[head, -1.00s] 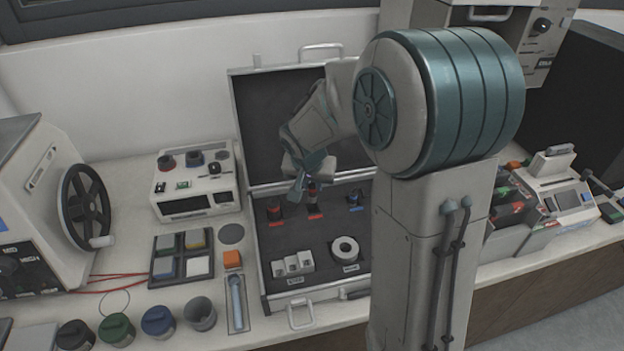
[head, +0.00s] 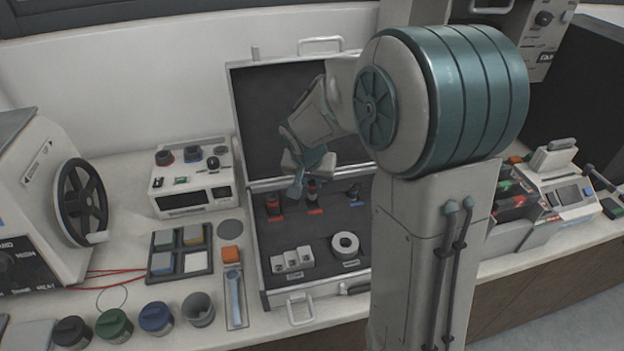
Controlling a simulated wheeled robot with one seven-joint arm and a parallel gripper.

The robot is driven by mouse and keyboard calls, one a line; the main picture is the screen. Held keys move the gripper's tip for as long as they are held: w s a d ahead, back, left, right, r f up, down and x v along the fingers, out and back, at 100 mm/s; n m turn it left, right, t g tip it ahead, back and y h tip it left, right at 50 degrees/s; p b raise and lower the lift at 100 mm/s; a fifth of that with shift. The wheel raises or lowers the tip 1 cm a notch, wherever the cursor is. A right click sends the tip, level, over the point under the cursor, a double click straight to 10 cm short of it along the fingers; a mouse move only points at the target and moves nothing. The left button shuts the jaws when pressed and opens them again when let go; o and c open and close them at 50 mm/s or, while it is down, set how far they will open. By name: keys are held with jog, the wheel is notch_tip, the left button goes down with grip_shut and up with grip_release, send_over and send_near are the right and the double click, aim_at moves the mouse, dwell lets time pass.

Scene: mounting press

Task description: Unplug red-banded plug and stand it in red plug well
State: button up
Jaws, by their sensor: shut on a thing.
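The open case (head: 262,284) stands in the middle of the bench. At the back of its dark insert is a dark plug with a red band (head: 312,190), upright by a red label. My gripper (head: 298,188) points down at this plug from the left and is shut on it. The fingers hide part of the grip, and I cannot tell whether the plug's foot is in its well. Another dark and red piece (head: 273,205) stands to the left by a red label. A dark and blue piece (head: 354,193) stands to the right.
A white instrument box (head: 190,180) with red, blue and black pieces on top stands left of the case. The upright case lid (head: 262,110) is close behind my gripper. Several cups, including a blue one (head: 157,318), line the front left. My arm hides the case's right side.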

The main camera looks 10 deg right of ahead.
aim_at(311, 189)
jog(key=shift+f+b, duration=1.1)
jog(key=shift+b, duration=0.2)
jog(key=shift+f+b, duration=0.35)
jog(key=shift+b, duration=0.05)
jog(key=shift+f+b, duration=0.7)
jog(key=shift+b, duration=0.1)
dwell(0.4)
jog(key=o, duration=1.5)
jog(key=shift+r+p, duration=2.3)
jog(key=shift+r, duration=1.45)
